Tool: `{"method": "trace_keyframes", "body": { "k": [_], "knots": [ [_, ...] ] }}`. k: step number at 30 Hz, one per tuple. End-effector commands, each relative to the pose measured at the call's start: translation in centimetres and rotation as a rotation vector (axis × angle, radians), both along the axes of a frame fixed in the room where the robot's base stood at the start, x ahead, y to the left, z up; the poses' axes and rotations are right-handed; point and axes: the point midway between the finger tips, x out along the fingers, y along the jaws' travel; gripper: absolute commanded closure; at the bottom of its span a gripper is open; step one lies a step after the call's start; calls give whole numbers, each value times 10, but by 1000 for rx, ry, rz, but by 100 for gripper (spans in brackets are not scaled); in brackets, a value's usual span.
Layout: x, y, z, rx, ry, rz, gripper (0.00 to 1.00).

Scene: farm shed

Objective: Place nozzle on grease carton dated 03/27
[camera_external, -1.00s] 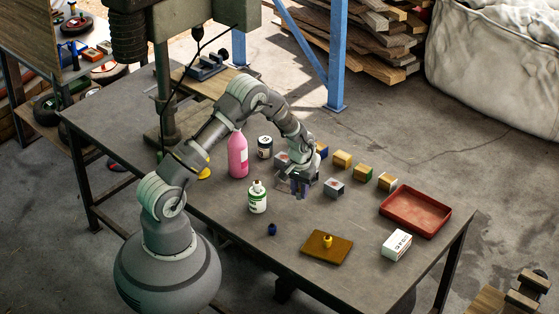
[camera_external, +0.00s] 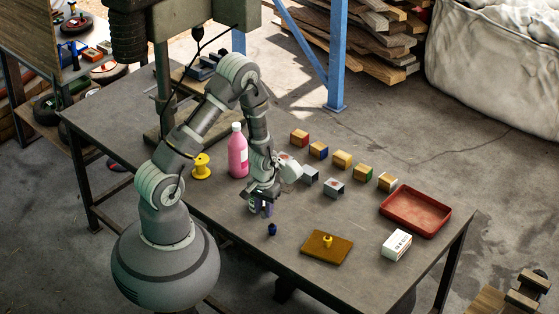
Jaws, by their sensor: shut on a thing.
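My gripper (camera_external: 261,210) is low over the table's near-middle part, where the white-and-green bottle stood. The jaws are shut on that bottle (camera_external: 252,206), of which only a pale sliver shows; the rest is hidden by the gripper. A small yellow nozzle-like piece (camera_external: 328,241) stands on a brown mat (camera_external: 314,248) to the right. A small dark blue piece (camera_external: 272,229) stands just in front of my gripper. Several tan cartons with coloured sides, one of them yellow (camera_external: 342,160), stand in a row behind. Two grey cartons (camera_external: 333,187) stand nearer. The dates are too small to read.
A pink bottle (camera_external: 237,155) stands close to the left of my arm, with a yellow spool (camera_external: 201,167) beyond. A red tray (camera_external: 415,212) and a white printed box (camera_external: 397,244) are at the right. The table's front left is clear.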

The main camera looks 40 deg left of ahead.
Motion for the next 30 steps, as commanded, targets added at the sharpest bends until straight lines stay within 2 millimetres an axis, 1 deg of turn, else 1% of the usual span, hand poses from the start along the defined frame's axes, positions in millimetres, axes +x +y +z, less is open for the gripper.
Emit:
{"method": "trace_keyframes", "body": {
  "k": [2, 5, 8, 9, 11, 12, 14, 15, 18, 21, 24, 26, 29, 30],
  "knots": [
    [8, -14, 1, -3, -3, -38, 100],
    [24, -45, 3, -5, -3, -123, 100],
    [42, -94, 9, -8, -4, -243, 100],
    [48, -116, 11, -9, -3, -295, 100],
    [53, -150, 17, -9, -3, -374, 100],
    [55, -173, 21, -9, -3, -425, 100],
    [56, -204, 26, -8, -2, -494, 100],
    [55, -223, 30, -6, -2, -535, 100],
    [51, -260, 39, -3, -1, -616, 100],
    [46, -284, 44, 0, -1, -666, 100],
    [48, -299, 45, 0, -2, -690, 100],
    [55, -308, 44, 0, -3, -696, 100],
    [76, -325, 39, 0, -3, -697, 100],
    [86, -333, 37, 0, -3, -697, 100]
  ]
}}
